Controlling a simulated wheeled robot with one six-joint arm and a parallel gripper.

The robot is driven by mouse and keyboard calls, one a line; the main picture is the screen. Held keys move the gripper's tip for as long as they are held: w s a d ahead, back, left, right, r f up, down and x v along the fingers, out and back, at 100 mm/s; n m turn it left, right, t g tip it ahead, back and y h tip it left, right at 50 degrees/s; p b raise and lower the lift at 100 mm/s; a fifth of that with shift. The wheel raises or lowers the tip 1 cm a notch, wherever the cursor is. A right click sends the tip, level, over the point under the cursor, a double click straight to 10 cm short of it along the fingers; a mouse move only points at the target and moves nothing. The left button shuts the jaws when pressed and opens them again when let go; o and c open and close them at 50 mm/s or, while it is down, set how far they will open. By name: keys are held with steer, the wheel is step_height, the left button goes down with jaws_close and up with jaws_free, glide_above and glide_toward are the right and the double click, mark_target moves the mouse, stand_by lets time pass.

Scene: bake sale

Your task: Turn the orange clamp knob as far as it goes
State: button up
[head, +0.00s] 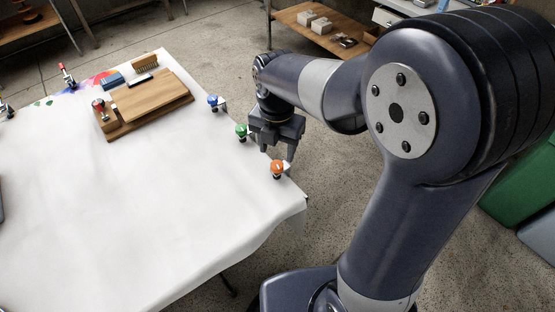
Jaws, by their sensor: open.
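The orange clamp knob (278,167) sits at the right edge of the white-covered table (140,210), near its front right corner. A pale mark shows on its top. My gripper (277,155) points down just behind the knob, with its fingers open. One fingertip appears close above or beside the knob; I cannot tell whether they touch. The gap between the fingers looks empty.
A green knob (241,131) and a blue knob (213,101) stand farther along the same table edge. The table's middle is clear.

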mark_target(277, 165)
step_height(277, 165, down, 5)
steer(key=shift+f+b, duration=0.1)
steer(key=shift+b, duration=0.2)
steer(key=c, duration=1)
steer(key=shift+o, duration=0.2)
